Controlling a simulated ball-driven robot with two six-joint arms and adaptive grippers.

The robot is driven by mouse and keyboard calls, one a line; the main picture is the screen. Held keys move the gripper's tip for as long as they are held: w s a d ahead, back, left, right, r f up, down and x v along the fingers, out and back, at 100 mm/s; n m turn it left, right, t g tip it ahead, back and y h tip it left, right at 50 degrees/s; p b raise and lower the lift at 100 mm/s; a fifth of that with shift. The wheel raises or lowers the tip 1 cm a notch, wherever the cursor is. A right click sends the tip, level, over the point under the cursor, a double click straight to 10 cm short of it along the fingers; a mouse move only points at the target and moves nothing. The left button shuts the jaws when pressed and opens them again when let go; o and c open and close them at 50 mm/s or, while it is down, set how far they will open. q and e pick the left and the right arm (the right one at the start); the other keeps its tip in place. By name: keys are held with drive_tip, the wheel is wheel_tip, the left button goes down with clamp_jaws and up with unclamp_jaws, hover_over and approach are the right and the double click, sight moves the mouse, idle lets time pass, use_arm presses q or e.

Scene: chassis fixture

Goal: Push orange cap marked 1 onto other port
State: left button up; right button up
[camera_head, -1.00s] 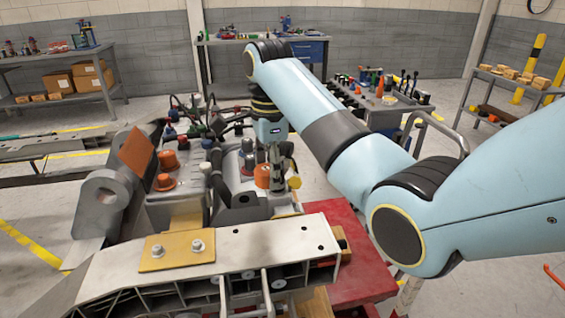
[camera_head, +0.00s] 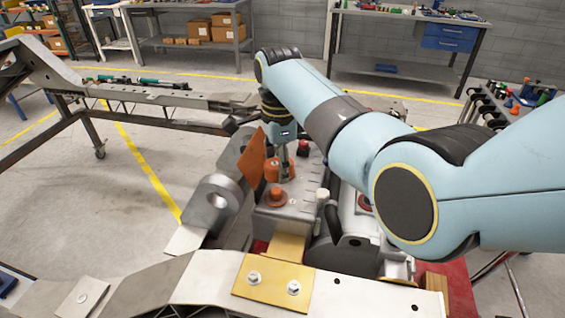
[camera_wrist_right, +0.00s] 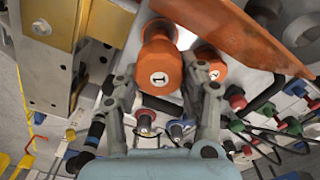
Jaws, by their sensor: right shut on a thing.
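My right gripper (camera_head: 283,176) is over the grey housing (camera_head: 285,222), beside a tilted orange plate (camera_head: 250,160). In the right wrist view, its fingers (camera_wrist_right: 160,85) are shut on an orange cap marked 1 (camera_wrist_right: 160,70). A second orange cap marked 1 (camera_wrist_right: 209,62) is just behind the right finger. In the head view, an orange cap (camera_head: 277,196) sits on the housing in front of the gripper. Orange (camera_head: 272,170) also shows at the fingertips, partly hidden. I cannot tell whether the held cap touches a port. My left gripper is out of view.
The orange plate (camera_wrist_right: 235,30) also stands close by the caps in the wrist view. A yellow plate with two bolts (camera_head: 273,284) lies in front. Cables and coloured connectors (camera_wrist_right: 255,125) crowd one side.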

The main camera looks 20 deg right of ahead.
sight(280, 189)
wheel_tip(280, 189, down, 3)
drive_tip(key=b, duration=0.3)
drive_tip(key=shift+w+d+f, duration=0.1)
drive_tip(key=shift+f, duration=0.25)
drive_tip(key=shift+r, duration=0.35)
drive_tip(key=shift+p, duration=0.45)
drive_tip(key=shift+p, duration=0.6)
